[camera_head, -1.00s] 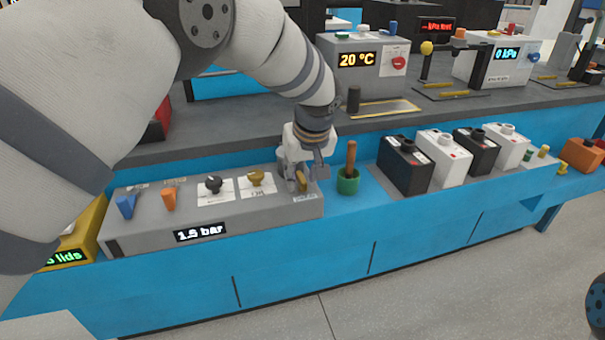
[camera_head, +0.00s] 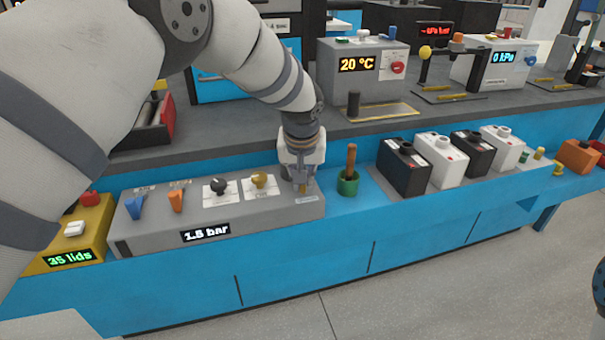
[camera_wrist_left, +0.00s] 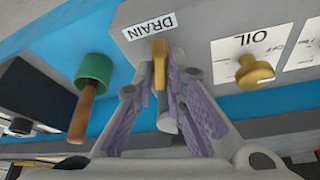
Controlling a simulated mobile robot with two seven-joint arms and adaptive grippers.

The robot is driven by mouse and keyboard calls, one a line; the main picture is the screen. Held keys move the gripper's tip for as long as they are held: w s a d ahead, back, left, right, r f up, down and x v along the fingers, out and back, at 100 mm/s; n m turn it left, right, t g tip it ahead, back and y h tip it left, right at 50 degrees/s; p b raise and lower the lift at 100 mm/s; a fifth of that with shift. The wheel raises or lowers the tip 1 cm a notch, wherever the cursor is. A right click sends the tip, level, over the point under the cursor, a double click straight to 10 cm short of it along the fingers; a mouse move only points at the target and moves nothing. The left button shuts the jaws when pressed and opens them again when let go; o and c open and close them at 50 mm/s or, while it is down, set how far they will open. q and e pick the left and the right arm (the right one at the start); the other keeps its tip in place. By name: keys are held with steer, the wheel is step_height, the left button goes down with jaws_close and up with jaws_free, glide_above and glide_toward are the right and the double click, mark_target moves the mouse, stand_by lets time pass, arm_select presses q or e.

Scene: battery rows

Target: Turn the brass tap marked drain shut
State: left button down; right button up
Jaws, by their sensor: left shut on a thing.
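The brass tap marked drain (camera_wrist_left: 160,52) is at the right end of the grey panel (camera_head: 270,212), beside the white DRAIN label (camera_wrist_left: 150,26). In the left wrist view its handle stands between the two fingers of my left gripper (camera_wrist_left: 163,75). The fingers are shut on it. In the head view my left gripper (camera_head: 303,184) points down over that end of the panel and hides most of the tap. A second brass tap, marked OIL (camera_wrist_left: 255,70), is beside it and apart from the fingers. My right gripper is not in view.
A green cup (camera_head: 348,186) with a wooden-handled tool stands close right of the panel. Black and white batteries (camera_head: 404,165) stand farther right. Blue (camera_head: 135,207) and orange (camera_head: 177,200) levers and a black knob (camera_head: 218,186) are on the panel's left. Its display (camera_head: 206,233) reads 1.5 bar.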

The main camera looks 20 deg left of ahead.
arm_select(q)
steer(key=m+h, duration=0.1)
steer(key=m, duration=0.2)
steer(key=shift+a, duration=0.1)
steer(key=shift+f+m+h, duration=0.1)
steer(key=shift+m+h, duration=0.3)
steer(key=shift+m, duration=0.4)
steer(key=shift+a+f+m+h, duration=0.1)
steer(key=shift+m+h, duration=0.3)
steer(key=shift+m, duration=0.5)
steer(key=m+g+h+b, duration=0.1)
steer(key=m, duration=0.3)
steer(key=shift+a+f+b, duration=0.1)
steer(key=shift+b, duration=0.2)
steer(key=shift+m+g+h+b, duration=0.5)
steer(key=shift+m+h+b, duration=0.15)
steer(key=shift+m, duration=1.25)
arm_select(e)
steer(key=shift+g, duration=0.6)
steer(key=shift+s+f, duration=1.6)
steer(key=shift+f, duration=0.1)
arm_select(q)
steer(key=shift+r, duration=0.2)
steer(key=c, duration=1.6)
jaws_free()
steer(key=shift+c, duration=0.2)
steer(key=shift+w, duration=0.1)
steer(key=shift+r, duration=0.1)
